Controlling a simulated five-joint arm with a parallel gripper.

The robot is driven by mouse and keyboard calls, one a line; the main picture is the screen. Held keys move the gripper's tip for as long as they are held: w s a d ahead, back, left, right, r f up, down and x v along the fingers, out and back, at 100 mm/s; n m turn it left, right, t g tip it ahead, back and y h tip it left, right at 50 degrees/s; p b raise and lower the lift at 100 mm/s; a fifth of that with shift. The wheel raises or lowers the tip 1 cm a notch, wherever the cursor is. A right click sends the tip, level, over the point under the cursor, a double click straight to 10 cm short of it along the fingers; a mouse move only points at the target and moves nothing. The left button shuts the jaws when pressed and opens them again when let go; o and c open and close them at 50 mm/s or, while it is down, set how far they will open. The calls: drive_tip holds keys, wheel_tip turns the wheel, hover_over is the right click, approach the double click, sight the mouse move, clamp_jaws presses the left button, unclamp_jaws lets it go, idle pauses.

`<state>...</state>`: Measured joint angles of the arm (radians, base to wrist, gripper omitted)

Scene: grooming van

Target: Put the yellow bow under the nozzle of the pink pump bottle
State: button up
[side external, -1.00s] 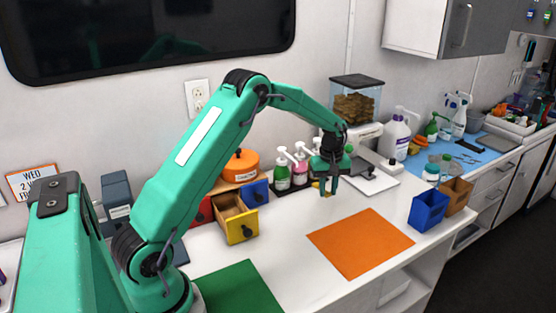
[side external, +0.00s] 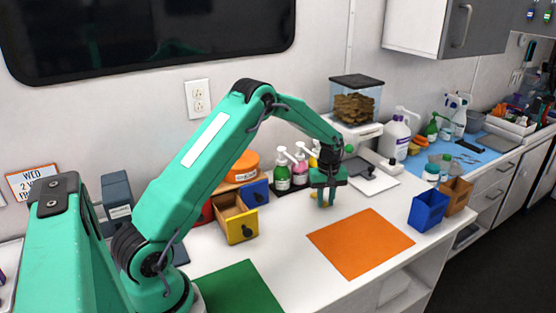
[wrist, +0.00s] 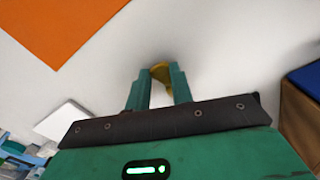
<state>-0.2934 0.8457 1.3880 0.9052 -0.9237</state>
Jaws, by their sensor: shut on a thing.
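My gripper (side external: 322,203) points down at the white counter, behind the left corner of the orange mat. It is shut on the yellow bow (wrist: 160,72), which shows between the fingertips in the wrist view. Most of the bow is hidden by the fingers in the side view. The pink pump bottle (side external: 300,173) stands at the back, left of my gripper, in a dark rack with its white nozzle on top. A green pump bottle (side external: 282,179) stands left of it. A yellow bottle (side external: 314,153) is partly hidden behind my gripper.
An open yellow-fronted drawer (side external: 241,228) sticks out at the left. The orange mat (side external: 360,244) lies flat in front. A scale-like device with a jar (side external: 355,103) stands behind right. A blue bin (side external: 428,210) is at the right. Counter between the drawer and my gripper is clear.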

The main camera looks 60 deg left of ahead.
sight(325, 203)
drive_tip(key=o, duration=0.9)
drive_tip(key=shift+f, duration=0.1)
wheel_tip(325, 203, up, 12)
drive_tip(key=shift+r, duration=0.15)
idle(0.7)
